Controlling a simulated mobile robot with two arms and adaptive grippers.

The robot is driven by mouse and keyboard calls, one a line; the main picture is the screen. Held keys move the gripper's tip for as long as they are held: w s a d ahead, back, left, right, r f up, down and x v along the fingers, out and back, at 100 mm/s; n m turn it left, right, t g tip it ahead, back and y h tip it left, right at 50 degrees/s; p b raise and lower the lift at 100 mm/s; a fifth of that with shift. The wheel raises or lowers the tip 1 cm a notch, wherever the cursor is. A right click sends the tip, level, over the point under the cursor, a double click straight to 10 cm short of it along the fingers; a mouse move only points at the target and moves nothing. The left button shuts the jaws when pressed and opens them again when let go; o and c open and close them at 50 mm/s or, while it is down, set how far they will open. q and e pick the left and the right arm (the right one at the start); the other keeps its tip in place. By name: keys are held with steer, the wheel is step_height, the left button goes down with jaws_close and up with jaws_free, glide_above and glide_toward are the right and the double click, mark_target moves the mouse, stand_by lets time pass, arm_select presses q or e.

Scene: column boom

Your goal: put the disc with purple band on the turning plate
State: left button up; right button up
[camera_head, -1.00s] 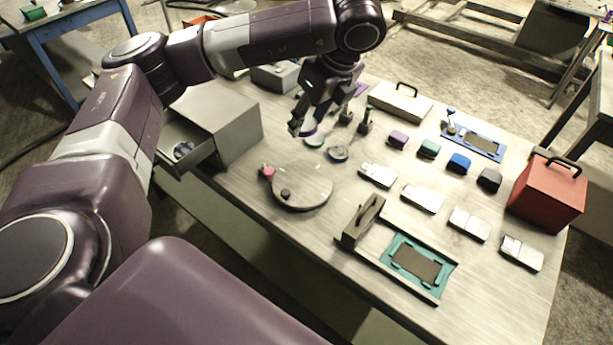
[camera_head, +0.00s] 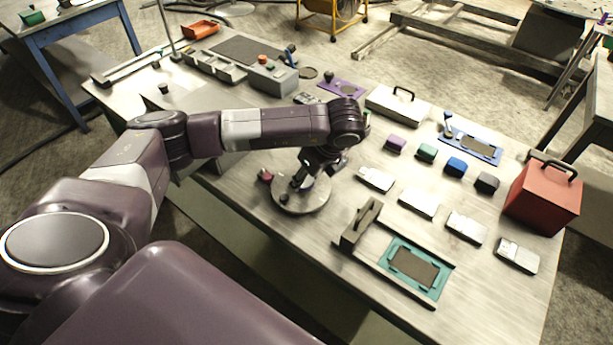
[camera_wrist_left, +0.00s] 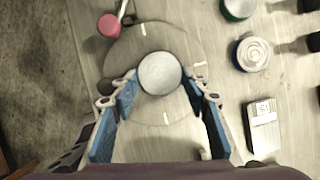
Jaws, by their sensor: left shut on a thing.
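The turning plate (camera_head: 316,203) is a round grey disc near the table's front edge, with a pink knob (camera_head: 265,175) at its rim; the knob also shows in the left wrist view (camera_wrist_left: 109,25). My left gripper (camera_head: 299,182) is over the plate, pointing down. In the left wrist view its blue-padded fingers (camera_wrist_left: 163,84) are shut on a round, pale-topped disc (camera_wrist_left: 160,73), which lies within the plate's outline (camera_wrist_left: 188,47). The disc's band is not clear from above, nor whether it touches the plate. My right gripper is not in view.
A green-banded disc (camera_wrist_left: 238,8) and a blue-banded disc (camera_wrist_left: 252,53) lie right of the plate in the wrist view. Silver blocks (camera_head: 418,203), a teal frame (camera_head: 437,272) and a red box (camera_head: 545,195) stand to the right. An upright grey block (camera_head: 360,223) is close by.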

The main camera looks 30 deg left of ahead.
arm_select(q)
steer(key=shift+f, duration=0.45)
steer(key=o, duration=1.5)
steer(key=b+v, duration=0.2)
steer(key=v, duration=0.4)
steer(key=shift+d+r, duration=0.2)
steer(key=shift+r, duration=0.05)
steer(key=shift+v, duration=2.75)
steer(key=shift+a, duration=0.15)
